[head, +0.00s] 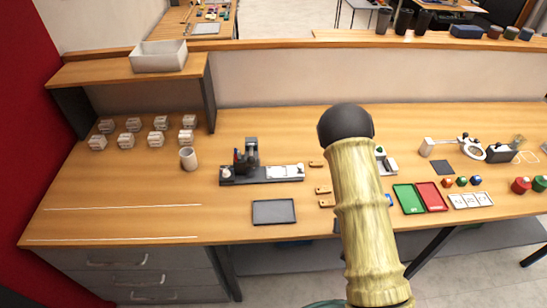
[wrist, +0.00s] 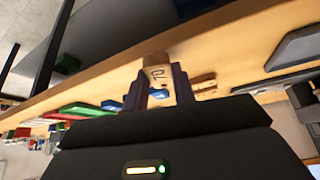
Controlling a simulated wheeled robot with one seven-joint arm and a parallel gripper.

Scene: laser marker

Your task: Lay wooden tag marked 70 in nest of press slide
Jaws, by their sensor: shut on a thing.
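A small wooden tag (wrist: 157,73) with a dark marking that looks like 70 sits between the fingers of my gripper (wrist: 160,88) in the wrist view. My gripper is shut on it. In the head view my own arm covers the gripper and the held tag. The press slide (head: 240,181) is a dark base left of my arm, with a dark press (head: 250,152) at its left part. Pale plates lie along its right part; I cannot tell the nest clearly. The slide is apart from the gripper.
Other wooden tags (head: 323,190) lie between the slide and my arm. Green (head: 408,199) and red (head: 431,196) trays lie right of my arm.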

